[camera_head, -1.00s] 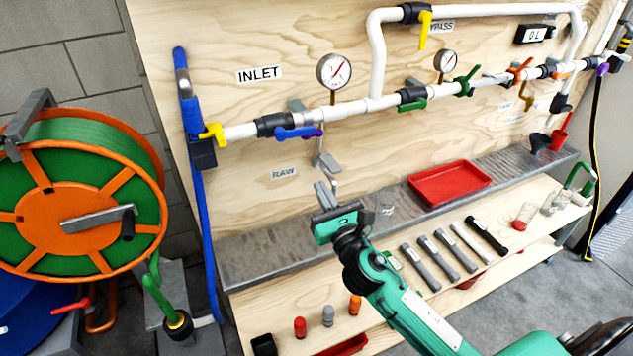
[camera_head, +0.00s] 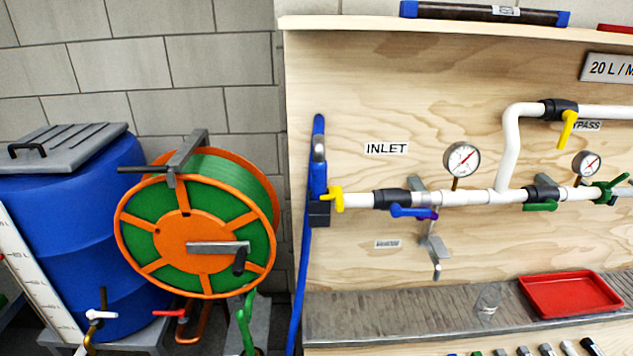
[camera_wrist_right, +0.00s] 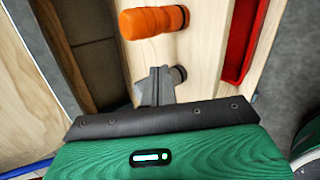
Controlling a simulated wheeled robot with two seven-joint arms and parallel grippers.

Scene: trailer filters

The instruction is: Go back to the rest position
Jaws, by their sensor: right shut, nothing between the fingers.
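My right gripper (camera_wrist_right: 156,85) shows in the right wrist view, its grey fingers together with nothing between them. Neither of my arms shows in the head view. My left gripper is not in view.
The right wrist view shows a red tray edge (camera_wrist_right: 243,40) at right. The head view shows the orange and green hose reel (camera_head: 192,242), blue barrel (camera_head: 85,235), pipes with gauges (camera_head: 462,160) on the wooden board (camera_head: 350,230), a clear cup (camera_head: 488,299) and red tray (camera_head: 570,294).

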